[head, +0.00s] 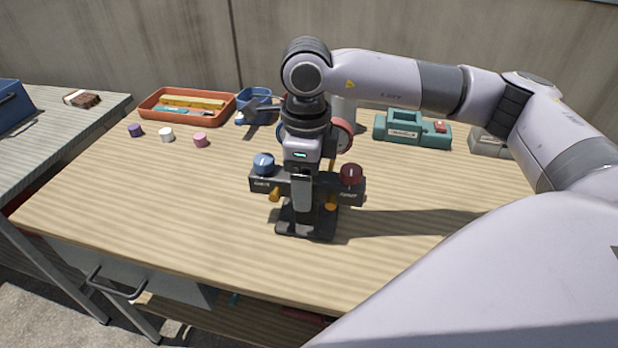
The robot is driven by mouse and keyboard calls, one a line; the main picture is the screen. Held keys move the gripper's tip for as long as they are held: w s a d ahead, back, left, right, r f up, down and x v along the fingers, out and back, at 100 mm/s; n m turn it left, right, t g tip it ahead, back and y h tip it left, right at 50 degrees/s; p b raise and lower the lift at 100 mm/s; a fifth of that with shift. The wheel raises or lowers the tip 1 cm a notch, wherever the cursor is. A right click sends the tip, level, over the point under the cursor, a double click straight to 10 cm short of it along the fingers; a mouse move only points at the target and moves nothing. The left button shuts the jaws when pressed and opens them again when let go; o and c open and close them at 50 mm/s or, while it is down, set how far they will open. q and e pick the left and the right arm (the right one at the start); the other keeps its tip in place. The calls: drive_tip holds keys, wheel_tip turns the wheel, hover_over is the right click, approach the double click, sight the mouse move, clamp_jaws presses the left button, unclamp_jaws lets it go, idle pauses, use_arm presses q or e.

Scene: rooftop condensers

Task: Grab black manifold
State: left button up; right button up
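The black manifold (262,184) stands upright on its black base (292,231) on the wooden bench. It has a blue knob (263,163) at its left end and a dark red knob (351,174) at its right end, with yellow-orange fittings below. My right gripper (303,192) points straight down at the middle of the manifold. One finger shows in front of the manifold's bar; the other is hidden, so I cannot tell whether they are closed on it. My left gripper is out of view.
On the wooden bench (140,215), an orange tray (146,111), a blue bin (254,95), several small caps (200,140) and a teal case (410,127) stand toward the back. A red-rimmed gauge-like part (344,134) is behind my gripper. The front left is clear.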

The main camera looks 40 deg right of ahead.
drive_tip(key=shift+f+b, duration=0.3)
idle(0.4)
clamp_jaws()
drive_tip(key=shift+r, duration=0.15)
